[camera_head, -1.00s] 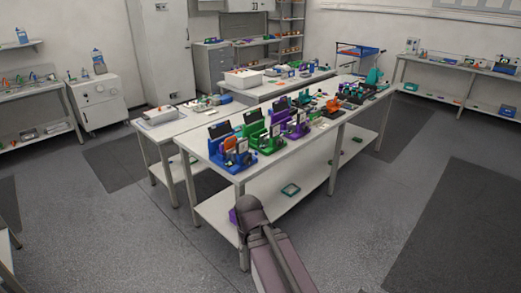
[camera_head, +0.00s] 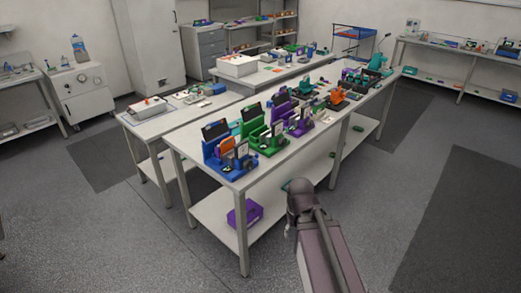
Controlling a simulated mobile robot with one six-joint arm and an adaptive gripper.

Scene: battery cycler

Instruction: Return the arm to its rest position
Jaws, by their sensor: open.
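My arm (camera_head: 322,250) shows at the bottom of the head view, a dark grey-mauve link rising from the lower edge to a rounded joint (camera_head: 301,194). This joint appears in front of the long white workbench's lower shelf (camera_head: 208,207). Nothing held shows. Whether the arm touches the bench cannot be told from this view.
The workbench (camera_head: 185,157) carries blue (camera_head: 228,165), green (camera_head: 262,139) and purple devices in a row. A purple bin (camera_head: 244,212) sits on its lower shelf. Side benches and a white cabinet (camera_head: 82,93) stand behind. Grey floor (camera_head: 375,190) at right is clear.

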